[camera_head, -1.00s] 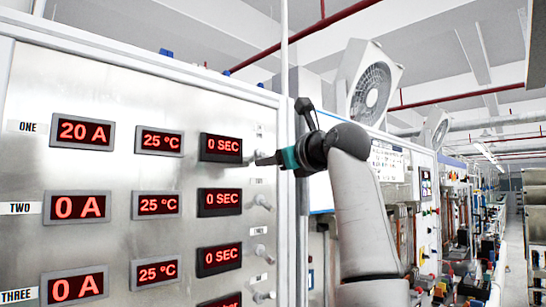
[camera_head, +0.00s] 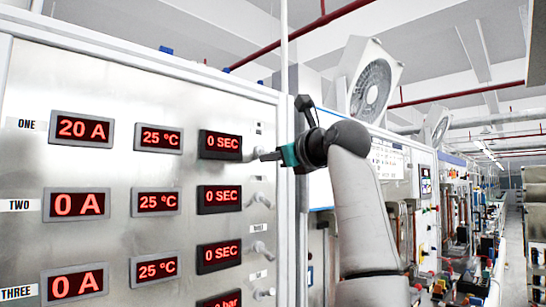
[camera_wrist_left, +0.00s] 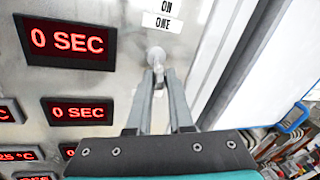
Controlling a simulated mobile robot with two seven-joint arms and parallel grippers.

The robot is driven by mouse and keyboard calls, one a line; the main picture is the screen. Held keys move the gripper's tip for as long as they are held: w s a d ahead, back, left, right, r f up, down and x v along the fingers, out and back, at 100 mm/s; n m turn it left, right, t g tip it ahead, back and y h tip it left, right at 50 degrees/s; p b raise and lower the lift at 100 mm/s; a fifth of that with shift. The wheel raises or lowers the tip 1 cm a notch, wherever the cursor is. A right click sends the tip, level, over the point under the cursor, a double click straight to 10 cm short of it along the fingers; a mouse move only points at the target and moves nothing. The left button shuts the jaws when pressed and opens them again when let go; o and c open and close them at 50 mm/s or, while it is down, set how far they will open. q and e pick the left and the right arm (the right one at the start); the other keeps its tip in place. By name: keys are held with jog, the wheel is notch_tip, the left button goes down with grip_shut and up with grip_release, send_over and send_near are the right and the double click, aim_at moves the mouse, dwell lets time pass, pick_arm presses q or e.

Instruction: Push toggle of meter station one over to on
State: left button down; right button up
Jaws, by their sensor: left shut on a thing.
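The grey metal panel (camera_head: 110,225) has rows marked ONE, TWO and THREE. Row ONE shows 20 A, 25 °C and 0 SEC. The toggle of station one (camera_wrist_left: 156,54) is a pale round-based lever at the right end of that row. In the left wrist view, the ON and ONE labels (camera_wrist_left: 163,14) sit above its base. My left gripper (camera_head: 264,156) reaches it from the right in the head view. In the left wrist view its two fingers (camera_wrist_left: 158,80) are shut on the lever, which is partly hidden between them. My right gripper is not in view.
Similar toggles for station two (camera_head: 260,200) and station three (camera_head: 260,248) stick out below. The panel's right frame edge (camera_head: 285,230) stands close beside my gripper. Farther right are cabinets with fans (camera_head: 372,84) and an aisle (camera_head: 513,255).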

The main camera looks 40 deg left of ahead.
pick_arm(q)
notch_tip(320, 180, up, 3)
jog(key=g+h+p, duration=0.1)
jog(key=h+p, duration=0.2)
jog(key=p, duration=0.3)
jog(key=n+h+p, duration=0.1)
jog(key=h+p, duration=0.3)
jog(key=p, duration=0.3)
jog(key=shift+r+g, duration=0.15)
jog(key=shift+g, duration=0.25)
jog(key=shift+a+r+n+h, duration=0.1)
jog(key=shift+r+n+h, duration=0.05)
jog(key=shift+h, duration=0.4)
jog(key=shift+a+r+n+h, duration=0.1)
jog(key=shift+n+h, duration=0.05)
jog(key=shift+h, duration=0.4)
jog(key=shift+r, duration=0.1)
jog(key=c, duration=0.8)
grip_release()
jog(key=shift+c, duration=0.2)
